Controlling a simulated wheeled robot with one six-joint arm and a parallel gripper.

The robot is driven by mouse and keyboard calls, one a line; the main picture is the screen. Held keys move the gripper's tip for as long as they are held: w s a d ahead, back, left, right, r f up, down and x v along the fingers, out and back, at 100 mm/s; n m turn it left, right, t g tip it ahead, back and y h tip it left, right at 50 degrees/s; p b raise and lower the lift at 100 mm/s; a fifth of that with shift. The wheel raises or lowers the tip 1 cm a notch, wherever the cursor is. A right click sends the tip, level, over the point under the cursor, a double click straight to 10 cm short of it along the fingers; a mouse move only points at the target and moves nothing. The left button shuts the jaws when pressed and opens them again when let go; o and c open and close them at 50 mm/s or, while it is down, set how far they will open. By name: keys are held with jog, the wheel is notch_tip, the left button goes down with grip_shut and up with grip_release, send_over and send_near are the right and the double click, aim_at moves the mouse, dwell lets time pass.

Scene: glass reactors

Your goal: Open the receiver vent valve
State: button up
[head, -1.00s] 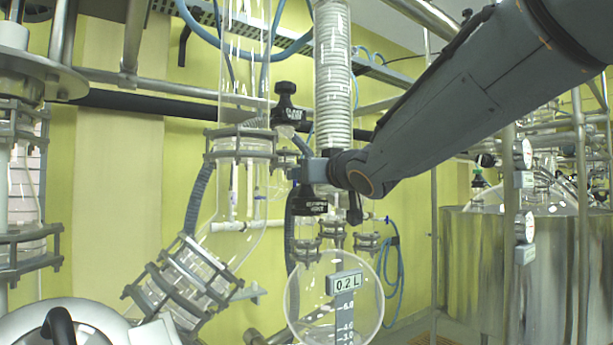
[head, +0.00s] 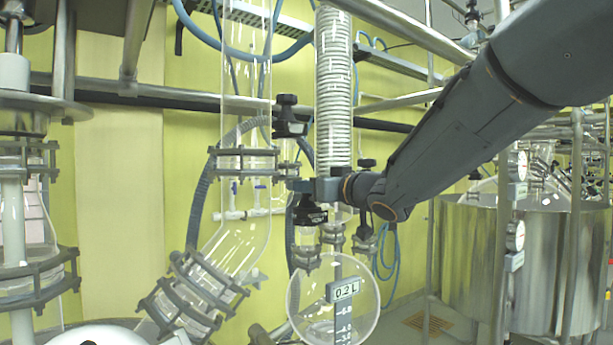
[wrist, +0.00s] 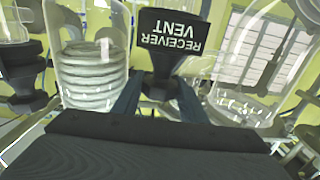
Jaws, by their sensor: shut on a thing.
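The receiver vent valve has a black knob lettered "RECEIVER VENT" (wrist: 172,45), upside down in the wrist view. In the head view the black knob (head: 309,214) sits above the round glass receiver (head: 303,300), which bears a "0.2 L" tag. My gripper (wrist: 165,100) is shut on the knob, with one dark finger on each side of its lower part. In the head view my gripper (head: 303,196) reaches in from the right at the knob. The fingertips are small there, and the valve stem is mostly hidden.
Another black knob (head: 289,117) stands above my gripper, and a further one (head: 366,232) is close on the right. A coiled glass condenser (head: 333,90) rises just behind. Clamped glass piping (head: 240,165) is on the left. A steel vessel (head: 470,260) stands at right.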

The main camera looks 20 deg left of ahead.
jog(key=shift+r+p, duration=0.3)
jog(key=shift+p, duration=0.05)
jog(key=shift+w+d+f+n+g+y+p, duration=0.1)
jog(key=shift+n+g+y+p, duration=0.15)
jog(key=shift+n+g+y, duration=0.25)
jog(key=shift+d+f+n+g+y+p, duration=0.1)
jog(key=shift+n+g+y+p, duration=0.15)
jog(key=shift+g, duration=0.35)
jog(key=n+g+y, duration=0.2)
jog(key=n+g, duration=0.2)
jog(key=g, duration=0.1)
jog(key=shift+a, duration=0.1)
jog(key=shift+n+g, duration=0.55)
jog(key=shift+g, duration=0.45)
jog(key=o, duration=0.9)
jog(key=shift+s, duration=0.2)
jog(key=shift+c, duration=0.2)
